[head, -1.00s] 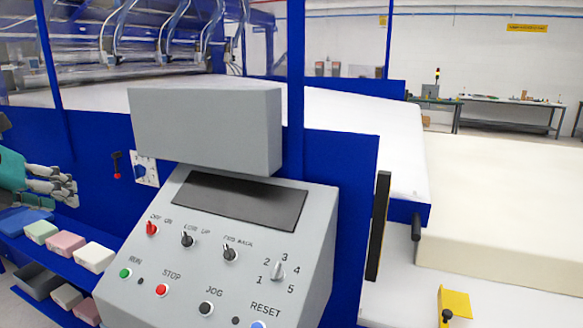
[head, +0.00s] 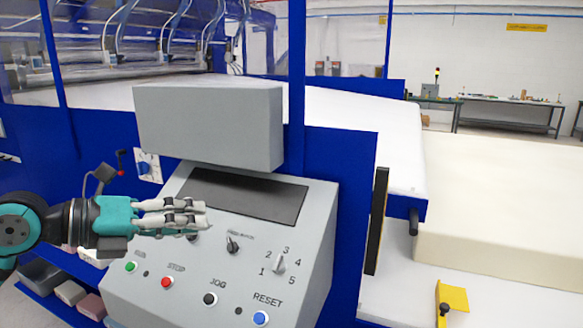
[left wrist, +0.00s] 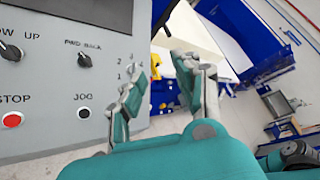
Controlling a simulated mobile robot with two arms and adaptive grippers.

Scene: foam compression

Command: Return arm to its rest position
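My left gripper (head: 205,216) is in front of the left part of the grey control panel (head: 225,296), its fingers pointing right. It hides some of the panel's upper-left knobs. In the left wrist view the fingers of the left gripper (left wrist: 168,64) stand apart with nothing between them, and the panel (left wrist: 52,118) is beside them on the left. I cannot tell from these views whether the fingers touch the panel. My right gripper is in neither view.
A grey box (head: 208,124) juts out above the panel. Foam sample blocks lie on a blue shelf (head: 45,305) at lower left, partly behind my arm. A large cream foam block (head: 505,205) lies on the right, near a yellow bracket (head: 452,300).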

